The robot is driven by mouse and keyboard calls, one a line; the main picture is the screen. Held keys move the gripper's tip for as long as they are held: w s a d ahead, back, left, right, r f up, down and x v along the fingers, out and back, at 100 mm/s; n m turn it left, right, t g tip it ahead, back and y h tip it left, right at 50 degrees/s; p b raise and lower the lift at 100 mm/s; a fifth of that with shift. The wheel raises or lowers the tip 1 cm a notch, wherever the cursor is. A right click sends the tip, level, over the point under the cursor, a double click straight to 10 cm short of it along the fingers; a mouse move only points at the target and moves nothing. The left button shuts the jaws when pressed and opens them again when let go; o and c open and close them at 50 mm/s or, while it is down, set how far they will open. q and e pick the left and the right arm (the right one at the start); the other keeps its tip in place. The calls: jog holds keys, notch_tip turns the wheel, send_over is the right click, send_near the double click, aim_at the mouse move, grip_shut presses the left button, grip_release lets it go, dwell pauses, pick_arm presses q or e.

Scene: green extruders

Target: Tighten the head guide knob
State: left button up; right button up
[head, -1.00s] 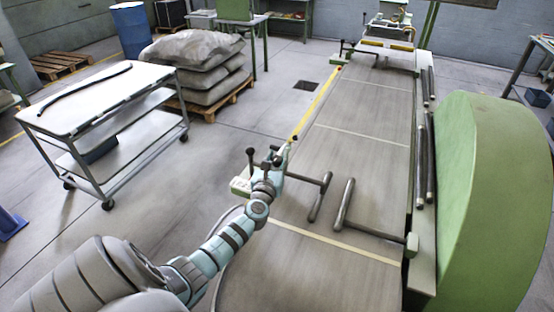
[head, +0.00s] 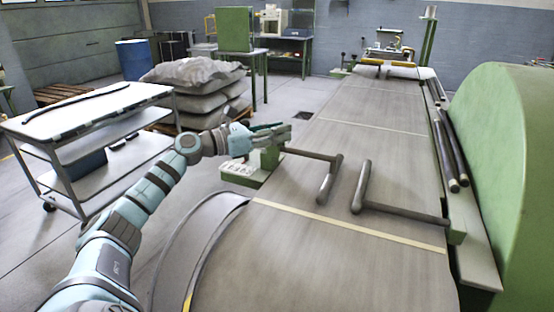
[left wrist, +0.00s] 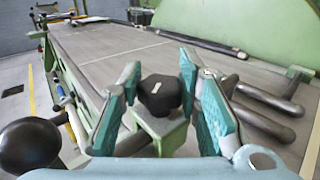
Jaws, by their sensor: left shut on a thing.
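The black head guide knob (left wrist: 160,95), with a pale mark on top, sits on a green post (left wrist: 158,132) in the left wrist view. My left gripper (left wrist: 162,88) is shut on it, with a teal finger pad on either side. In the head view my left gripper (head: 270,132) reaches in from the left over the green guide bracket (head: 266,160) and hides the knob. A grey guide bar (head: 328,182) extends from that bracket over the table. My right gripper is not in view.
A facing guide bar (head: 362,186) stands across the long grey table (head: 330,235). A large green housing (head: 510,180) is at right. In the left wrist view a black ball handle (left wrist: 30,147) is close at left. A white trolley (head: 95,110) stands left.

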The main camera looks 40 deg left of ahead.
pick_arm(q)
jog(key=shift+m+g+h, duration=0.5)
jog(key=shift+m+h, duration=0.2)
jog(key=shift+h, duration=0.7)
jog(key=shift+m+g, duration=0.3)
jog(key=o, duration=1.2)
jog(key=shift+c, duration=0.2)
notch_tip(320, 180, up, 10)
